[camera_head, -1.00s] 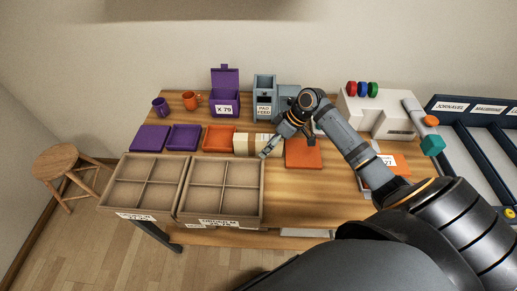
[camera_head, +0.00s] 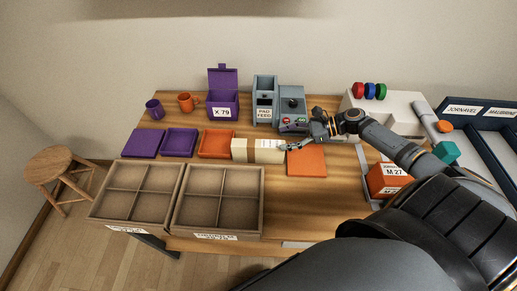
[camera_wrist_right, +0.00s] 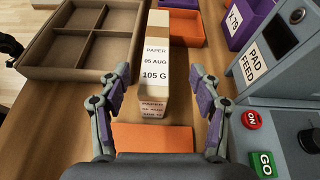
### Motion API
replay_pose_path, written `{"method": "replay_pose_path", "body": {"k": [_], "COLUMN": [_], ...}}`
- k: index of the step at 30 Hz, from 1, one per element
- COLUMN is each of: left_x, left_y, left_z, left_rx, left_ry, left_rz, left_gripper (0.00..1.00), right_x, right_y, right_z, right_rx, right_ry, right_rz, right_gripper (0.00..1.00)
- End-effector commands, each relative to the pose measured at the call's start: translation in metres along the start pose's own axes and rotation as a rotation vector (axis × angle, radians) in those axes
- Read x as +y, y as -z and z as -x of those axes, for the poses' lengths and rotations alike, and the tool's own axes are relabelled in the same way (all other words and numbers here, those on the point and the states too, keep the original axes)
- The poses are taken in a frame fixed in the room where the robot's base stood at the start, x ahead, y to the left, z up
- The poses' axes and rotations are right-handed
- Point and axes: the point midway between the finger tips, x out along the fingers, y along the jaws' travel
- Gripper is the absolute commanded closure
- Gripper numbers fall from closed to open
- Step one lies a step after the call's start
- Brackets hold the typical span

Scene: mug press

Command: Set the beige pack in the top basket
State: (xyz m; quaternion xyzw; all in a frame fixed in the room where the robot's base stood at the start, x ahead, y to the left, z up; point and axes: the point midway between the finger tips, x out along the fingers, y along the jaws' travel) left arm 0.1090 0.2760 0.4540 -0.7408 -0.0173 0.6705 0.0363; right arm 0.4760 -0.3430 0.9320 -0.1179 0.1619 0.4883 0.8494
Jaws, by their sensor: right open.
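The beige pack (camera_head: 258,150) is a long box with a white PAPER label, lying on the table right of a shallow orange tray. In the right wrist view the pack (camera_wrist_right: 155,65) points lengthwise away from me. My right gripper (camera_head: 290,147) is at the pack's right end, beside an orange pad. In the wrist view its open fingers (camera_wrist_right: 160,75) stand on either side of the pack's near end, with a gap on both sides. I cannot tell which container is the top basket.
Two brown divided trays (camera_head: 140,190) (camera_head: 218,197) stand empty at the front left. Behind are a purple box (camera_head: 223,104), a grey PAD FEED machine (camera_head: 264,100) and a button panel (camera_head: 292,110). An orange M 27 box (camera_head: 388,180) is right. A dark labelled rack (camera_head: 490,140) stands far right.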

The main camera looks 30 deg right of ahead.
Motion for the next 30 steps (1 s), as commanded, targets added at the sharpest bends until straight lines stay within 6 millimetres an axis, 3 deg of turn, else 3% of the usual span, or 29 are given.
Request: {"method": "replay_pose_path", "body": {"k": [5,12,20,30], "left_x": [0.0,-0.001,-0.001,-0.002], "left_y": [0.0,-0.003,-0.003,-0.002], "left_z": [-0.001,-0.007,-0.006,0.002], "left_rx": [0.0,-0.003,-0.003,-0.003], "left_ry": [0.0,0.002,0.002,0.002], "left_rz": [0.0,-0.001,-0.001,-0.001], "left_gripper": [0.6,0.6,0.6,0.6], "right_x": [-0.003,-0.002,-0.002,0.003], "right_y": [0.0,-0.001,-0.002,-0.005], "right_z": [0.001,-0.038,-0.053,-0.101], "right_rx": [-0.011,-0.016,-0.01,-0.012], "right_ry": [0.014,0.012,0.011,0.011], "right_rz": [-0.06,-0.056,-0.055,-0.055], "right_gripper": [0.36,0.36,0.36,0.36]}}
